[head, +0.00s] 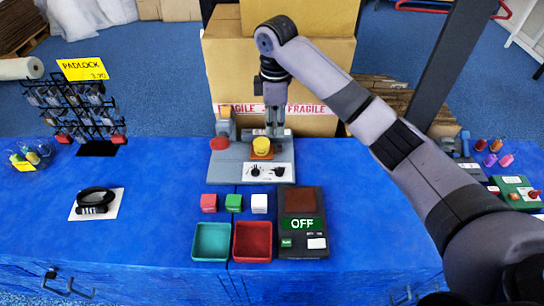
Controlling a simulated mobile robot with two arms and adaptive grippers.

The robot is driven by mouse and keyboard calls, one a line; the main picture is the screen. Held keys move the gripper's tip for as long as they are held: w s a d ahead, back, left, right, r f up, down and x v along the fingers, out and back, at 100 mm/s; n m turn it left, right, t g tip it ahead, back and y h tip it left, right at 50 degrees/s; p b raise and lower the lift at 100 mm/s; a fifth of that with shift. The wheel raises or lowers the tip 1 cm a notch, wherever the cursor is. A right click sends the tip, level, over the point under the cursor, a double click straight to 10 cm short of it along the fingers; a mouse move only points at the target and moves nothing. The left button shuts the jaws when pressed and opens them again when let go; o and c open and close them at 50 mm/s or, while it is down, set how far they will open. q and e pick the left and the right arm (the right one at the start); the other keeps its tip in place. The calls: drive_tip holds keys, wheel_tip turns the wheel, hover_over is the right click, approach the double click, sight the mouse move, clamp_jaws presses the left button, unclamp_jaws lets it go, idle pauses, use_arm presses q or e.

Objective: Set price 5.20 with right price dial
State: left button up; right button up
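A grey machine (228,172) stands at the back middle of the blue counter. Its white front panel (268,178) carries two small black knobs, a left one (255,171) and a right one (279,171). Their markings are too small to read. A yellow sign (83,69) at the left reads "PADLOCK" with a price that looks like 3.90. My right gripper (276,132) points down over the back of the machine, behind the knobs in the picture and apart from them. Its fingers are too small to judge. My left gripper is out of view.
A yellow cylinder (262,146) and a red button (219,143) sit on the machine. In front are small cubes, a teal tray (196,243), a red tray (238,245) and a device reading "OFF" (302,224). Cartons (225,72) stand behind. The counter's left middle is mostly clear.

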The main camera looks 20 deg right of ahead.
hover_over(275, 168)
wheel_tip(275, 168, down, 5)
wheel_tip(275, 168, down, 4)
drive_tip(key=shift+r, duration=0.15)
wheel_tip(275, 168, down, 5)
drive_tip(key=shift+r, duration=0.1)
wheel_tip(275, 168, down, 2)
drive_tip(key=shift+f, duration=0.55)
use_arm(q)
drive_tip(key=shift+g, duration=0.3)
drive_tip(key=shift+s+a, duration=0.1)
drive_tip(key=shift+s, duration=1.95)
use_arm(e)
clamp_jaws()
